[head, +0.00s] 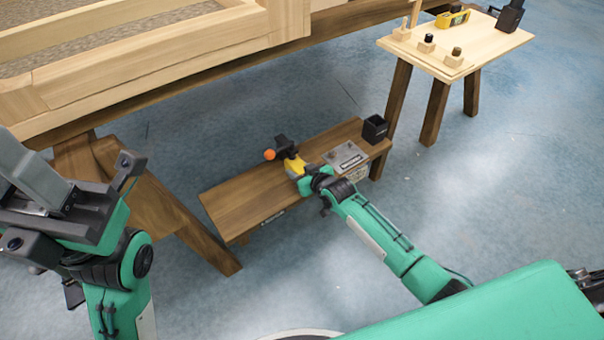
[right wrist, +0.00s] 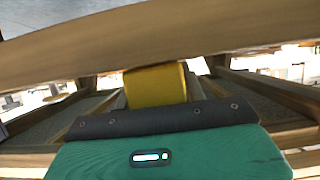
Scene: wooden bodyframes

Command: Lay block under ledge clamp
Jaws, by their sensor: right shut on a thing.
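My right gripper (head: 308,180) reaches over a low wooden bench (head: 240,195) and is shut on a yellow block-like piece (head: 295,166). The yellow piece also shows in the right wrist view (right wrist: 155,85), just beyond the gripper's dark edge. Close beyond it on the bench is a dark fitting (head: 284,143) with an orange ball (head: 269,155), which looks like the ledge clamp. I cannot tell whether the yellow piece touches it. My left gripper (head: 75,200) is at the far left, away from the bench; its finger opening is unclear.
A grey plate (head: 344,156) and a black open box (head: 374,129) sit at the bench's right end. A large wooden frame (head: 150,50) stands above and behind the bench. A small table (head: 460,50) at upper right holds knobs and a yellow tool.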

